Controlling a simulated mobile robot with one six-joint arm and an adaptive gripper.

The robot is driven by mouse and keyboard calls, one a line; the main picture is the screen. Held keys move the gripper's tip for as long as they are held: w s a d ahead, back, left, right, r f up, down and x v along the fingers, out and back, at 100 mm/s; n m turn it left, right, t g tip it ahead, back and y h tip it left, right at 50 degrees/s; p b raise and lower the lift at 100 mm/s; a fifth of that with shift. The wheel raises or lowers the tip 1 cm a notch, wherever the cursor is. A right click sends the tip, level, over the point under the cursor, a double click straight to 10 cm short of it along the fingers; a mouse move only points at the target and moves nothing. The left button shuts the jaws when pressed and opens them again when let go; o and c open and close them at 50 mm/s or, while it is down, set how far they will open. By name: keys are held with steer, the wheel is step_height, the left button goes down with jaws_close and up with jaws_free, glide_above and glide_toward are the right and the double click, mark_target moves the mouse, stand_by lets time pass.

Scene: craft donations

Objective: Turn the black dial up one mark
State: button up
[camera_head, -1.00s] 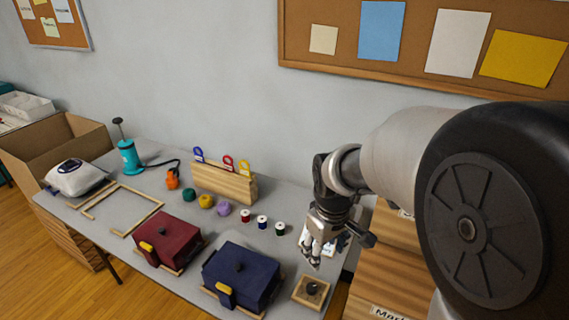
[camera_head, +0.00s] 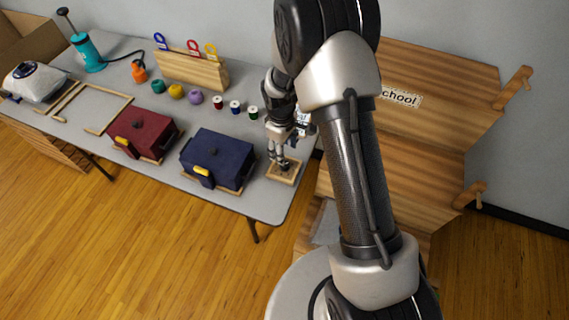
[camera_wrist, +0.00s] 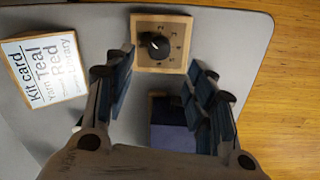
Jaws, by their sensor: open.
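The black dial (camera_wrist: 155,46) sits on a square wooden plate (camera_wrist: 176,65) with number marks around it, at the table's front right corner. In the head view my gripper (camera_head: 285,163) is over the wooden plate (camera_head: 283,176) and hides most of the dial. I cannot tell whether it touches the dial.
A navy box (camera_head: 218,158) stands just left of the dial plate, with a maroon box (camera_head: 143,133) farther left. A kit card (camera_wrist: 42,65) reading "Yarn Teal", "Red" stands nearby. Thread spools (camera_head: 235,107) stand behind. The table (camera_head: 262,205) ends just past the dial.

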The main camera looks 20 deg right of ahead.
mark_target(285, 165)
steer(key=f+b, duration=0.1)
steer(key=f, duration=0.3)
steer(key=f+b, duration=0.1)
steer(key=f, duration=0.4)
steer(key=shift+w+d, duration=0.2)
steer(key=shift+c, duration=0.5)
steer(key=c, duration=1)
